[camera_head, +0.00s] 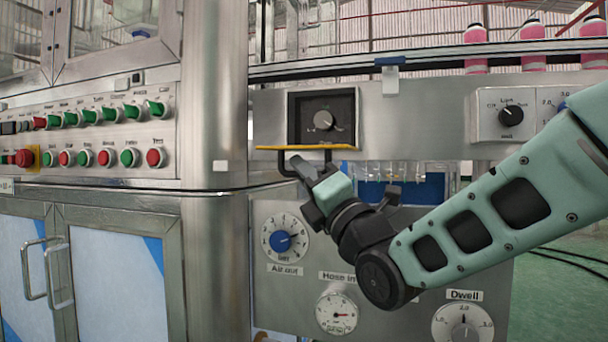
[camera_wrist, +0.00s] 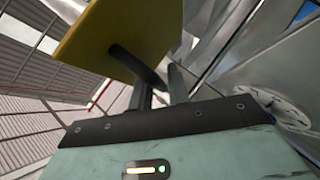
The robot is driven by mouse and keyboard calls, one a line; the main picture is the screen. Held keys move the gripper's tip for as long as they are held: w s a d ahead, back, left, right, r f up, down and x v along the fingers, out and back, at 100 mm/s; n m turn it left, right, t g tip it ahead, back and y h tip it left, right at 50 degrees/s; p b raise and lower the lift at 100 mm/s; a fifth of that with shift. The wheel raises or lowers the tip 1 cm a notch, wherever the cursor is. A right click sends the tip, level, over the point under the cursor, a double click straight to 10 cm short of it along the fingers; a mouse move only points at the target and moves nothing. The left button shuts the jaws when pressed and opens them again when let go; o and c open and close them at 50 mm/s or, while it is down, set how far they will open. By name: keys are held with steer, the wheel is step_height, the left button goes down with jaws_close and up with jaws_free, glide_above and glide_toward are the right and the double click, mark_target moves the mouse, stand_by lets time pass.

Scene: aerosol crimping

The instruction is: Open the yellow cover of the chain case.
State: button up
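The chain case is a dark square box (camera_head: 345,103) with a knob inside, set in the steel panel in the head view. Its yellow cover (camera_head: 268,148) stands out nearly level at the box's lower edge, seen almost edge-on, and the box front is uncovered. In the wrist view the yellow cover (camera_wrist: 120,38) fills the upper middle, with a dark handle (camera_wrist: 128,58) on it. My gripper (camera_head: 301,168) is just below the cover. In the wrist view its two fingers (camera_wrist: 158,80) are at the handle's near end. Whether they clamp it cannot be told.
An air-out dial (camera_head: 284,242) and a gauge (camera_head: 336,308) are on the panel below my gripper. A blue block and small clear tubes (camera_head: 395,172) are to its right. A steel post (camera_head: 218,120) stands to the left. Pink bottles (camera_head: 533,42) stand at upper right.

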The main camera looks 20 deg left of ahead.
steer(key=shift+o, duration=0.7)
steer(key=shift+s+d, duration=0.1)
steer(key=p+v, duration=0.4)
steer(key=v, duration=1.3)
steer(key=shift+p, duration=0.4)
steer(key=shift+d, duration=0.1)
